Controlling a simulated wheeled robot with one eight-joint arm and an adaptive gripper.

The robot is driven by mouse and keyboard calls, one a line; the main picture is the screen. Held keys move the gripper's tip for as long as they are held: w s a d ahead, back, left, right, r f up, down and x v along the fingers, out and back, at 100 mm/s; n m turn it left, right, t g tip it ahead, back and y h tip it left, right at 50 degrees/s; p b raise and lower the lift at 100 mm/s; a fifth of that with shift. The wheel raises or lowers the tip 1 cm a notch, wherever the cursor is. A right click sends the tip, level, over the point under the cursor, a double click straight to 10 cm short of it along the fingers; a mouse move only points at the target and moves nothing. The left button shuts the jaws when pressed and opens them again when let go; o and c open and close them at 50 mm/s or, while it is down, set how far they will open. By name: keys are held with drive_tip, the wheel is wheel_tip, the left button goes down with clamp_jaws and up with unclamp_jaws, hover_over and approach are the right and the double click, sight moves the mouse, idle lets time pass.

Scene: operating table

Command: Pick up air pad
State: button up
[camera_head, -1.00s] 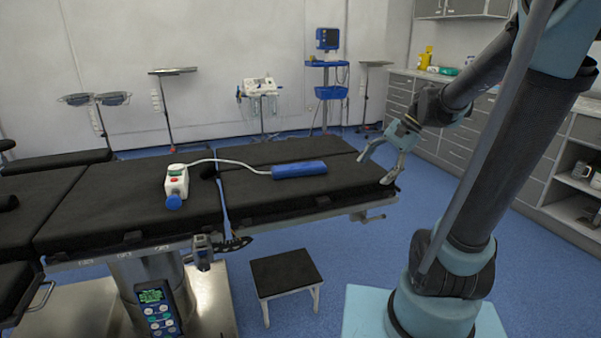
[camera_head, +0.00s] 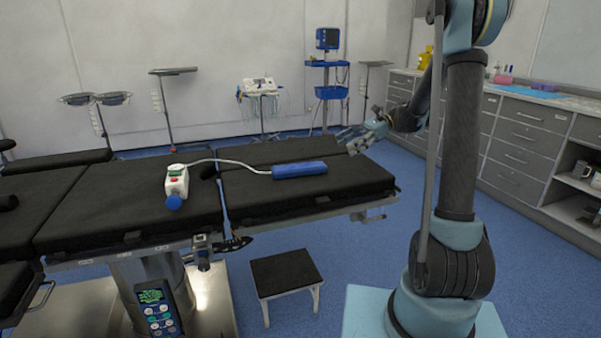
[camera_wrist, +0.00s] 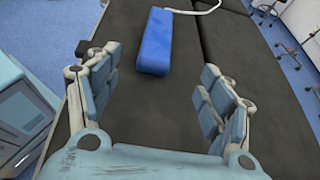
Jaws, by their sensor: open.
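The air pad is a blue block (camera_head: 299,169) lying flat on the black operating table (camera_head: 262,205), toward its right end. A pale hose runs left from it to a white device with a blue end (camera_head: 176,186). My gripper (camera_head: 352,139) is above the table's right end, to the right of and apart from the pad. In the wrist view the gripper (camera_wrist: 160,95) is open and empty, with its padded fingers wide apart.
A black step stool (camera_head: 286,273) stands on the blue floor before the table. Grey drawer cabinets (camera_head: 523,137) line the right wall. A monitor stand (camera_head: 327,75) and a wheeled cart (camera_head: 260,90) stand behind the table. The tabletop around the pad is clear.

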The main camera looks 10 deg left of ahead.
drive_tip(key=shift+w+a+f, duration=0.1)
drive_tip(key=shift+w, duration=0.1)
drive_tip(key=shift+a+f, duration=0.1)
drive_tip(key=shift+a, duration=0.15)
approach(308, 165)
drive_tip(key=x, duration=0.5)
drive_tip(key=shift+w+a, duration=0.25)
drive_tip(key=shift+a, duration=0.1)
drive_tip(key=shift+s+x, duration=0.15)
drive_tip(key=shift+x, duration=1.2)
drive_tip(key=shift+s+x, duration=0.15)
drive_tip(key=shift+x, duration=1.25)
drive_tip(key=shift+d, duration=0.2)
drive_tip(key=c, duration=0.9)
drive_tip(key=c, duration=0.4)
